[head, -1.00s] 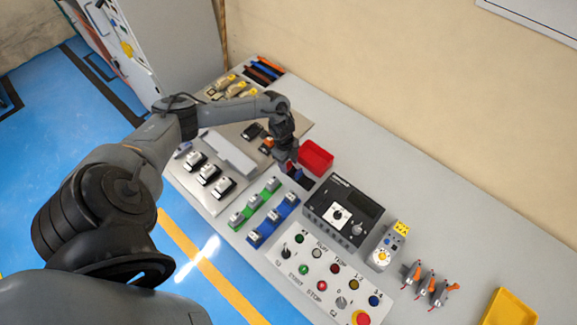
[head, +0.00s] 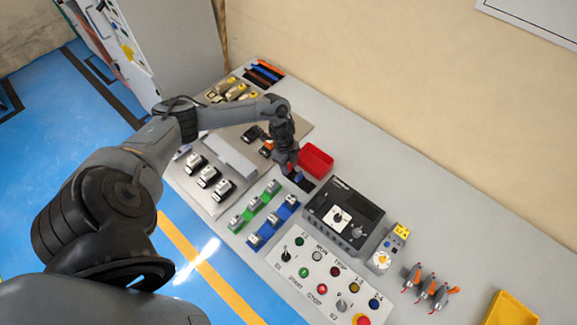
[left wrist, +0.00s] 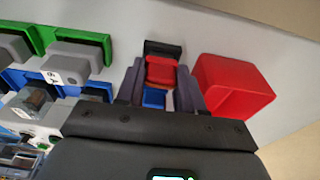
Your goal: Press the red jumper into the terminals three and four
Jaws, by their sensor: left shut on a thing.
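My left gripper (head: 291,170) is low over the bench, just left of the red bin. In the left wrist view its two fingers (left wrist: 162,88) stand on either side of the red jumper (left wrist: 161,72) and are shut on it. A blue piece (left wrist: 154,97) shows just below the jumper, and a black block (left wrist: 163,49) shows just beyond it. I cannot tell whether the jumper touches the block. The green terminal strip (head: 255,207) and the blue terminal strip (head: 273,222) carry grey modules, to the left of the gripper. Terminals three and four cannot be told apart. My right gripper is not in view.
The red bin (head: 316,160) stands close beside the gripper. A dark control unit (head: 343,213) and a button panel (head: 327,275) lie nearer the front. Small white devices (head: 208,177) sit on a plate at left.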

